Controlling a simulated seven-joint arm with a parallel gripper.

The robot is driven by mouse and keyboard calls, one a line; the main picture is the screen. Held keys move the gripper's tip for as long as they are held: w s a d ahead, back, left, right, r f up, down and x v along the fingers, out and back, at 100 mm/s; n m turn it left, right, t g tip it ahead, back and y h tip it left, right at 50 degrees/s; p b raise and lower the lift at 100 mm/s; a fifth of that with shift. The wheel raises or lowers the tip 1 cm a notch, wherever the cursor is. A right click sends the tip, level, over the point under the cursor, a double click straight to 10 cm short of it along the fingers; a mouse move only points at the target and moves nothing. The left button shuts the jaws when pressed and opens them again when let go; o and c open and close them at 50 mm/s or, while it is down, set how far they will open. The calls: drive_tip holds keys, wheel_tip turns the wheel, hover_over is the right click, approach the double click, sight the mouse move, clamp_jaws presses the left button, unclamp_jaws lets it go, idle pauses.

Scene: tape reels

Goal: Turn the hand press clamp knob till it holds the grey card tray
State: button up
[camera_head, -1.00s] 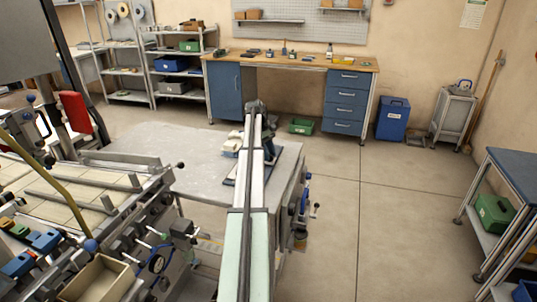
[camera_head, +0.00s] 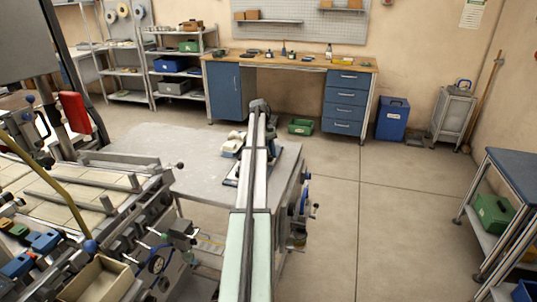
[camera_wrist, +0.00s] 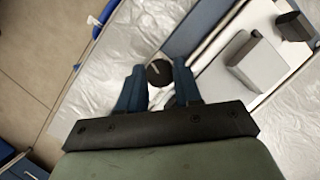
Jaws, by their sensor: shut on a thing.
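My gripper (camera_wrist: 159,88) is shut on a round black knob (camera_wrist: 159,72) in the wrist view. Its two blue fingers stand on either side of the knob. The knob's top bears a pale line. Beside it is a blue bar of the hand press (camera_wrist: 196,24), and a grey block-like piece (camera_wrist: 258,64), perhaps the grey card tray, lies on a pale plate to the right. I cannot tell whether the clamp touches it. In the head view, my arm covers most of the press and the gripper; a dark blue base edge (camera_head: 230,184) shows on the table.
The grey table (camera_head: 185,160) has bare room left of the press, with pale pieces (camera_head: 233,142) near the arm. A machine with rails (camera_head: 90,185) stands at left. A blue-topped bench (camera_head: 515,170) stands at right. The floor between is clear.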

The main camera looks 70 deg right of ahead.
drive_tip(key=o, duration=1)
drive_tip(key=shift+o, duration=0.2)
drive_tip(key=shift+n, duration=0.3)
